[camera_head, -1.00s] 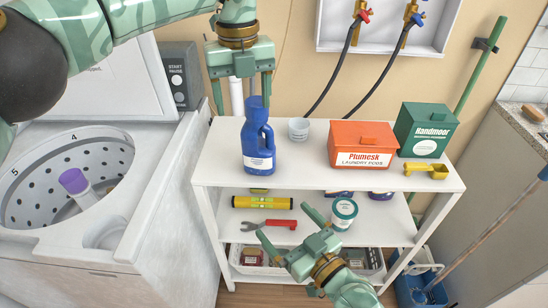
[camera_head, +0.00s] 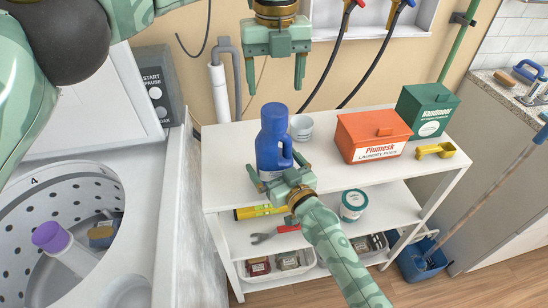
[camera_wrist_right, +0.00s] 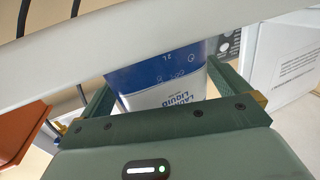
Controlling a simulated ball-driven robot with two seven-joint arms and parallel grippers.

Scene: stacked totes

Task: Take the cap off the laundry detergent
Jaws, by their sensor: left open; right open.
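The laundry detergent is a blue bottle (camera_head: 268,153) with a blue cap (camera_head: 275,114), upright on the shelf's top board. My left gripper (camera_head: 274,88) points down just above the cap, open, its fingers apart and empty. My right gripper (camera_head: 277,170) is at the bottle's lower front, open, with a finger towards either side of it. In the right wrist view the bottle's blue and white label (camera_wrist_right: 160,88) shows upside down between the open fingers. The bottle's lower part is partly hidden by my right gripper in the head view.
A small whitish cup (camera_head: 302,128) stands close right of the bottle. An orange pods box (camera_head: 365,136), a green box (camera_head: 425,110) and a yellow scoop (camera_head: 436,151) are further right. The white shelf (camera_head: 225,165) has free room left of the bottle. An open washer (camera_head: 60,185) is at left.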

